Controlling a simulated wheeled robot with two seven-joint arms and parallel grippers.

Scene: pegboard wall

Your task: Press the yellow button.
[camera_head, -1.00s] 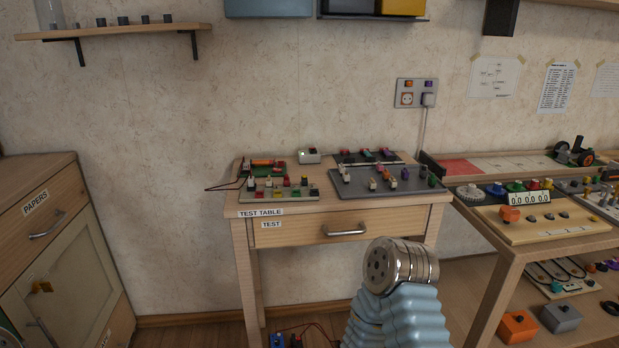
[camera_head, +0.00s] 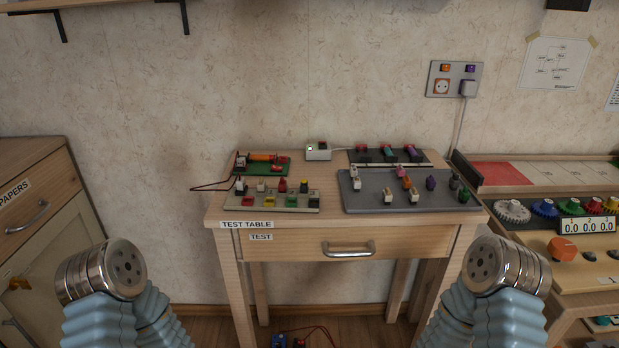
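A pale board (camera_head: 231,203) with small coloured buttons and switches lies at the front left of the test table (camera_head: 330,215). In its front row are a red button (camera_head: 247,202), a small yellow button (camera_head: 268,202) and a green button (camera_head: 292,202). My two arms show at the lower left and lower right, in front of and apart from the table. Neither gripper is visible.
Behind the pale board are a green circuit board (camera_head: 278,168) and a small white box (camera_head: 318,152). A grey board (camera_head: 362,204) with several pieces lies to the right. A drawer handle (camera_head: 348,249) sticks out in front. A cabinet (camera_head: 35,206) stands left, a workbench (camera_head: 590,300) right.

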